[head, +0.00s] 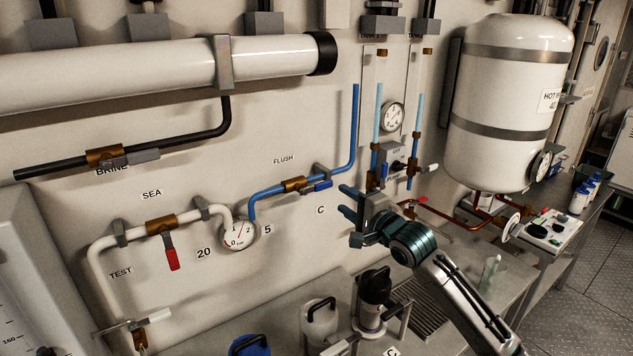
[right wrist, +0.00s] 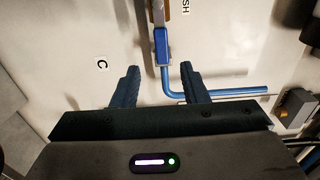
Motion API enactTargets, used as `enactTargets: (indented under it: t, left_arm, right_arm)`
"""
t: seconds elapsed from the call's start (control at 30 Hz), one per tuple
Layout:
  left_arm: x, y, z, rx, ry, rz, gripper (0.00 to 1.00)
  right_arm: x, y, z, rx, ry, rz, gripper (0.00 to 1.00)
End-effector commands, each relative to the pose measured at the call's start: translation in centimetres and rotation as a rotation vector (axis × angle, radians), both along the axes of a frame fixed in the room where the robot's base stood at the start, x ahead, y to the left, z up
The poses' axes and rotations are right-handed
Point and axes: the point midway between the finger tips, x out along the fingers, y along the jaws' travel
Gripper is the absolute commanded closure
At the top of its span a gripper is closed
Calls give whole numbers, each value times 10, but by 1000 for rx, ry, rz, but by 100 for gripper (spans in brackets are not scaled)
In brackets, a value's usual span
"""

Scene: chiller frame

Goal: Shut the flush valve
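The flush valve is a brass body (head: 294,184) on a blue pipe below the FLUSH label. Its blue lever (head: 322,184) points right, roughly along the pipe. My right gripper (head: 344,202) is just right of the lever, open and empty, with its fingers toward the wall. In the right wrist view the gripper (right wrist: 160,82) has its two fingers spread, and the blue lever (right wrist: 162,46) shows ahead, roughly centred between their tips. I see no contact. My left gripper is not in view.
A brine valve (head: 105,156), a sea valve with a red lever (head: 172,252) and a round gauge (head: 237,234) are left. Vertical blue pipes (head: 376,115) and a white tank (head: 510,110) are right. A black-topped jug (head: 372,300) stands below my arm.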

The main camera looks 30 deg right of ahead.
Motion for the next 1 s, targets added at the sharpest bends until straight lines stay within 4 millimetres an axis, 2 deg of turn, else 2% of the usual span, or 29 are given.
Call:
enactTargets:
  t: [0.2,0.33,0.43,0.5,0.6,0.7,1.0]
  left_arm:
    - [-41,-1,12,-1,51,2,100]
    - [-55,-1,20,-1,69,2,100]
    - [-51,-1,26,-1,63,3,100]
    - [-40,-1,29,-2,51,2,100]
    - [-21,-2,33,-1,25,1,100]
    - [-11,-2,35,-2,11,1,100]
    - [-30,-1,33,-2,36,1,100]
  right_arm:
    - [30,5,3,6,1,-1,60]
    - [54,9,3,4,2,-1,60]
    - [72,11,2,4,4,-1,60]
    - [82,12,1,2,3,-1,60]
    - [92,13,0,0,2,-1,60]
    - [98,14,-1,-2,3,-1,60]
    - [100,15,-2,-4,2,-1,60]
